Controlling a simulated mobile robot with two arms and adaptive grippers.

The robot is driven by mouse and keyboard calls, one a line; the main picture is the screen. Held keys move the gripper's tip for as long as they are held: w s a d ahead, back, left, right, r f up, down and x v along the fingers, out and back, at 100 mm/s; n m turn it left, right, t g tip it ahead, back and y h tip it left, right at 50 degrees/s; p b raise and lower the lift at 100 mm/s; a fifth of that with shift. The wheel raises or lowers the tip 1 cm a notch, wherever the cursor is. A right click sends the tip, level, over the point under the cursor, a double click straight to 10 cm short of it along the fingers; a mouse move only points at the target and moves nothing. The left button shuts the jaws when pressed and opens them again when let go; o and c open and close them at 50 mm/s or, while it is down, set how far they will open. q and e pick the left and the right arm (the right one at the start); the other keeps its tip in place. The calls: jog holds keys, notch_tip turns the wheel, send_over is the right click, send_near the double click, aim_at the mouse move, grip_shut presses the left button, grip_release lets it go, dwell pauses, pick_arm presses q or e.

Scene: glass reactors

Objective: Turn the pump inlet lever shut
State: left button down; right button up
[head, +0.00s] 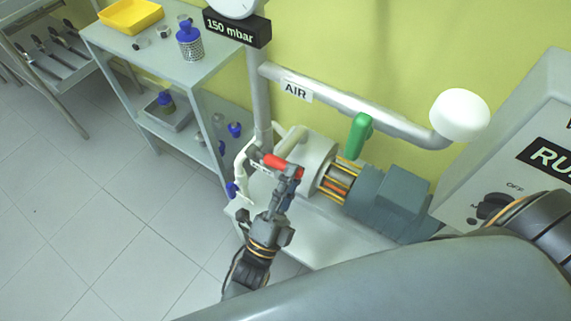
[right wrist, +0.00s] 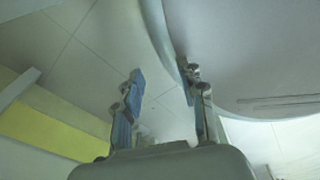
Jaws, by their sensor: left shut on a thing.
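The red lever (head: 282,165) is on the pipework beside the pump (head: 318,160), at the middle of the head view. It lies roughly crosswise, its right end lower than its left. My left gripper (head: 288,180) comes up from below and is shut on the lever's right part. The fingers hide some of the lever. My right gripper (right wrist: 163,95) shows in the right wrist view with its two fingers apart and nothing between them. The pump's motor (head: 388,203) is right of the lever.
A green lever (head: 359,133) sits on the AIR pipe (head: 335,100) above the pump. A control box (head: 520,150) with a knob stands at the right. A shelf unit (head: 165,55) with a yellow tray (head: 130,15) stands at the left. The floor at lower left is clear.

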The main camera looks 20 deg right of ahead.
pick_arm(q)
jog(key=c, duration=1.1)
grip_release()
jog(key=shift+c, duration=0.2)
jog(key=v, duration=1.2)
jog(key=shift+w+f, duration=0.1)
